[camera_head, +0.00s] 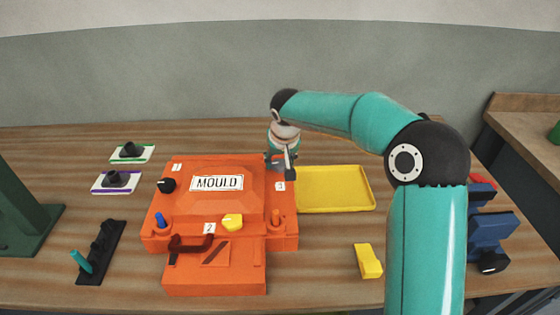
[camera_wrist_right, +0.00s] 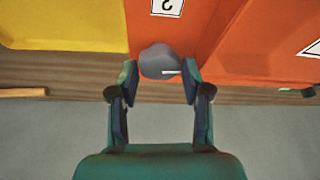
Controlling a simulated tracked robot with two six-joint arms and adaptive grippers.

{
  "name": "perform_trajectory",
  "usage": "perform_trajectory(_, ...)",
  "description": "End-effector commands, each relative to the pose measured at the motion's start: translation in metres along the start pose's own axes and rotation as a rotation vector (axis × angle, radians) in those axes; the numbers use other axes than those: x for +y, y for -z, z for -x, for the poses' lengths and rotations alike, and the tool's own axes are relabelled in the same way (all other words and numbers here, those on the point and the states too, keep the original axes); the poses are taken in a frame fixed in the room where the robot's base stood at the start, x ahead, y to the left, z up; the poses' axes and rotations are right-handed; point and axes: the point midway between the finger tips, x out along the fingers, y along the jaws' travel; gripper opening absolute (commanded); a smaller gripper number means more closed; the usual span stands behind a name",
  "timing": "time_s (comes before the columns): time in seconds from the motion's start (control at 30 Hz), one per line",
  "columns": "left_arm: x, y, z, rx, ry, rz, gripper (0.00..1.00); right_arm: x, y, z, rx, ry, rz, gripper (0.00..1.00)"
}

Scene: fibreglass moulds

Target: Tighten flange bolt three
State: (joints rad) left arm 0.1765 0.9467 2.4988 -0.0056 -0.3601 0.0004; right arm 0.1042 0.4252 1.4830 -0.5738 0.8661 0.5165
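The orange mould (camera_head: 205,245) sits on the bench with a MOULD label and number tags. My right gripper (camera_head: 281,160) is at its back right corner, close to tag three (camera_head: 280,186). In the right wrist view a grey knob (camera_wrist_right: 160,61) with a pale line lies between the fingertips of my right gripper (camera_wrist_right: 160,76). The fingers are apart, one on each side of the knob; I cannot tell whether they touch it. My left gripper is not in view.
A yellow tray (camera_head: 335,205) lies right of the mould, and a yellow block (camera_head: 368,262) in front of it. A black rack (camera_head: 103,250) and two pale plates with dark knobs (camera_head: 133,151) are at the left. A blue device (camera_head: 490,235) stands at the right.

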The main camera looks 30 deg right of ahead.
Motion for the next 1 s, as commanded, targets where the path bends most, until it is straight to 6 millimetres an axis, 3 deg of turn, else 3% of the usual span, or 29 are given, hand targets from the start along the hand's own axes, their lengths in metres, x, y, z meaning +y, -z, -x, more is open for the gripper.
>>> perform_trajectory(0.03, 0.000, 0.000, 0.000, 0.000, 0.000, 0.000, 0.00, 0.000, 0.000, 0.001, 0.001, 0.000, 0.000, 0.60)
perform_trajectory(0.1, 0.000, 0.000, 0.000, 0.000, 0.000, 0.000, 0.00, 0.000, 0.000, 0.000, 0.001, 0.001, 0.000, 0.71)
perform_trajectory(0.57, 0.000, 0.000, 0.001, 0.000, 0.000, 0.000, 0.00, 0.000, 0.001, 0.005, 0.002, 0.001, 0.002, 0.71)
perform_trajectory(1.0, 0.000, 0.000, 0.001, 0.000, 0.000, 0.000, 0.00, -0.001, 0.001, 0.062, 0.003, 0.002, 0.002, 0.71)
